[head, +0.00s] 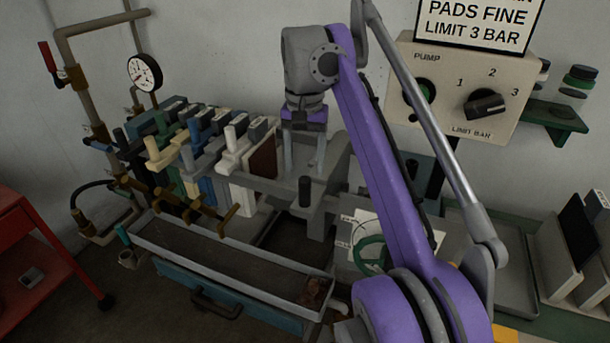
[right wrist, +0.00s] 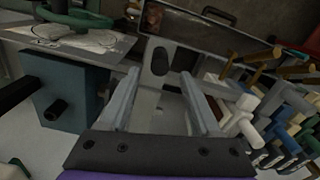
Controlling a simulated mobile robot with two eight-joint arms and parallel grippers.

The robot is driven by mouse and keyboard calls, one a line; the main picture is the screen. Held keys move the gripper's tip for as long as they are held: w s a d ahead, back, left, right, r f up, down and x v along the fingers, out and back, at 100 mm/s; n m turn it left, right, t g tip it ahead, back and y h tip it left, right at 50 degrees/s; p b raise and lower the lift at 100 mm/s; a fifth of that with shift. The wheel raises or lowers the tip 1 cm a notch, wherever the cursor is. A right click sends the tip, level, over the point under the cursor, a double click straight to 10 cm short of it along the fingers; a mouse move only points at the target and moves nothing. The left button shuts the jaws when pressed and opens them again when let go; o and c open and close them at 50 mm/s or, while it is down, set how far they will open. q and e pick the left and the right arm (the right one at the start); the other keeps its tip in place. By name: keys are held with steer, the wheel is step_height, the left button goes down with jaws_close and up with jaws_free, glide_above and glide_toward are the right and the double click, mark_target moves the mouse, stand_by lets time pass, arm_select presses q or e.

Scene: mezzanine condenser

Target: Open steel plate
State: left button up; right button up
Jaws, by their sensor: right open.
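A grey steel plate (head: 262,187) stands at the right end of the plate stack, with a grey arm or lug and a dark knob (head: 305,188) on its near side. My right gripper (head: 303,160) points down over this grey part, fingers apart. In the right wrist view the open fingers (right wrist: 158,88) lie either side of a light grey bar (right wrist: 147,105), with the dark knob (right wrist: 160,60) just beyond the tips. I see no firm contact; the exact gap cannot be told. My left gripper is not in view.
Several coloured plates with handles and taps (head: 205,160) stand left of the steel plate. A long grey trough (head: 225,262) runs in front. A pump panel (head: 465,95), a green handwheel (head: 368,253) and a red cart (head: 30,250) are around.

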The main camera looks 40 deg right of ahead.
step_height(320, 180, up, 4)
steer(key=shift+r+p, duration=0.2)
steer(key=shift+p, duration=0.2)
stand_by(0.4)
